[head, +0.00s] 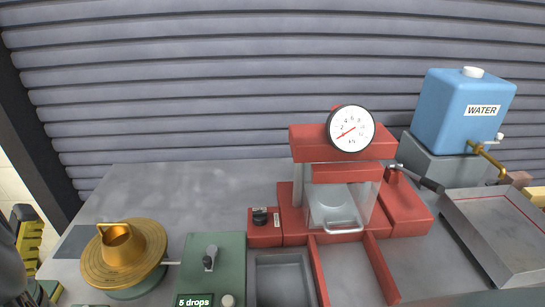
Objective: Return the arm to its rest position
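My gripper is not seen in the head view. A dark grey shape at the lower left edge may be part of my arm, but too little of it shows to tell. No fingers are seen on any of the equipment on the table. The flow table with its brass mould (117,245) stands at the front left. The red press (342,140) with its round dial stands right of the middle.
A green control box (215,262) reads "5 drops". A grey tub (284,280) sits at the front. A blue water tank (463,112) and a metal tray (497,235) are at the right. The back left tabletop (190,190) is clear. A slatted wall is behind.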

